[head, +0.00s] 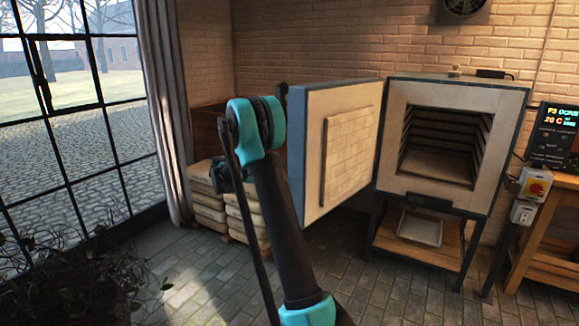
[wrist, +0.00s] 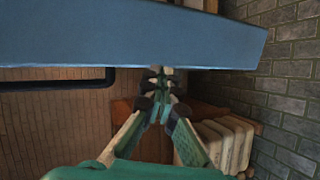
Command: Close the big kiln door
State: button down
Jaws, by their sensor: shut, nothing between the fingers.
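The big kiln (head: 509,115) stands at the right in the head view, its chamber empty and open to view. Its door (head: 347,150) is swung wide open to the left, its pale brick-lined inner face toward the camera. In the wrist view the door shows as a broad blue-grey surface (wrist: 130,38) across the top. My gripper (wrist: 161,82) is shut and empty, its fingertips close to the lower edge of that surface. I cannot tell whether they touch it. In the head view my arm stands left of the door and the fingertips are hidden.
Stacked pale sacks (head: 208,193) sit by the wall behind my arm, also in the wrist view (wrist: 222,143). A dark-edged bar (wrist: 60,80) runs below the door surface. A control box (head: 533,184) and wooden table (head: 545,255) stand right. The floor before the kiln is clear.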

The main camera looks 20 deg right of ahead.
jog(key=w+a+h, duration=0.1)
jog(key=w+h, duration=0.3)
jog(key=w, duration=0.5)
jog(key=s+d, duration=0.2)
jog(key=d, duration=0.9)
jog(key=shift+f, duration=0.15)
jog(key=shift+d, duration=0.1)
